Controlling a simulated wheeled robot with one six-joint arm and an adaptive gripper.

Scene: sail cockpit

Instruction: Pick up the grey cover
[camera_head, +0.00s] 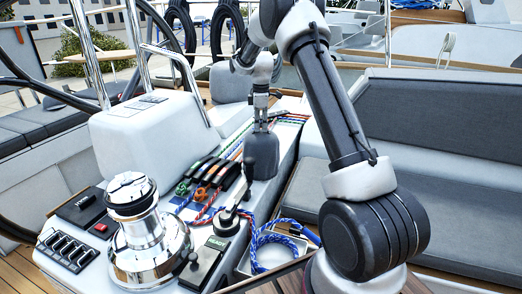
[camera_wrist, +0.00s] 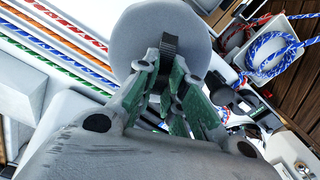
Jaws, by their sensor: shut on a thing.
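The grey cover (camera_head: 262,157) is a rounded, upright cylinder on the white console, right of its middle in the head view. In the wrist view its round grey top (camera_wrist: 139,39) faces the camera, with a dark ribbed tab (camera_wrist: 169,44) standing on it. My gripper (camera_head: 261,126) points straight down over the cover. In the wrist view its green-padded fingers (camera_wrist: 168,70) are closed about the dark tab. The cover's lower edge is not clear, so I cannot tell whether it touches the console.
A chrome winch (camera_head: 146,240) stands at the front left of the console. Several coloured ropes (camera_head: 288,117) run behind the cover. A blue rope coil (camera_head: 262,243) lies in a tray in front. A grey bench seat (camera_head: 465,215) is at right.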

